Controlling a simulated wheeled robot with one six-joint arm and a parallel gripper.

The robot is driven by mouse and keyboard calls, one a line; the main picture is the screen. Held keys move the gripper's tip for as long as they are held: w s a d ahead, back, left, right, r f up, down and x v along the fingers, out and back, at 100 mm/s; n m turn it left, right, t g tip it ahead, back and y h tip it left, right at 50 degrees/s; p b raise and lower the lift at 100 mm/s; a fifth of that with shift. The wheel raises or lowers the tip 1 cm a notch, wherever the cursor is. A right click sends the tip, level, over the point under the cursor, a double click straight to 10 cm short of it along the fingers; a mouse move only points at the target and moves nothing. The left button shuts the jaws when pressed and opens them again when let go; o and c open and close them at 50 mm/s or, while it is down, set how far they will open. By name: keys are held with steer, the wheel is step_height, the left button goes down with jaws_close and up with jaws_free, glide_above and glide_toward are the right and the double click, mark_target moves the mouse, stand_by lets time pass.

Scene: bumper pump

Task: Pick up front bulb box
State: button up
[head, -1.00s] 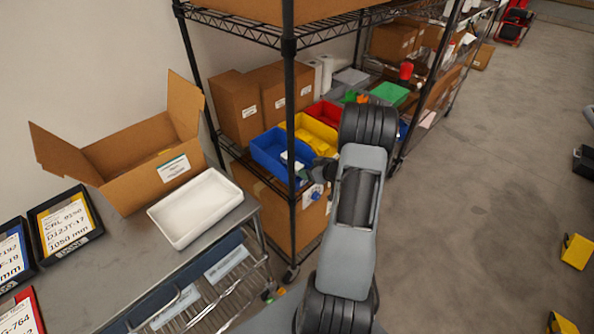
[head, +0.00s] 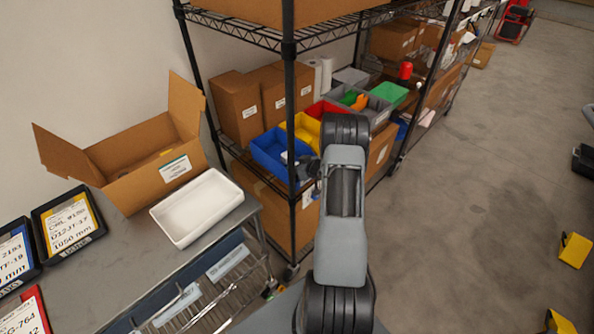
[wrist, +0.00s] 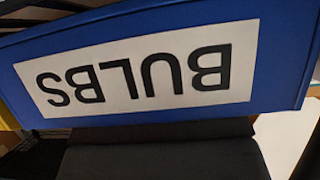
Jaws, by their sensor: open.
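A blue box with a white label reading BULBS, upside down, fills the upper part of the wrist view (wrist: 282,62). A blue bin (head: 264,157) on the lower rack shelf in the head view appears to be the same box; its label does not show there. My gripper (head: 308,170) is beside the bin's right side, close to the shelf edge and partly hidden by a rack post and my arm. It is open and holds nothing. Dark gripper parts show under the label in the wrist view (wrist: 165,155). I cannot tell whether they touch the box.
A black rack post (head: 290,120) stands just in front of the blue bin. A yellow bin (head: 303,130) and a grey bin (head: 374,110) sit farther along the shelf. A bench at left holds a white tray (head: 197,207) and an open carton (head: 150,165). Floor at right is mostly clear.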

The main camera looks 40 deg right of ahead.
steer(key=shift+c, duration=0.2)
steer(key=c, duration=1)
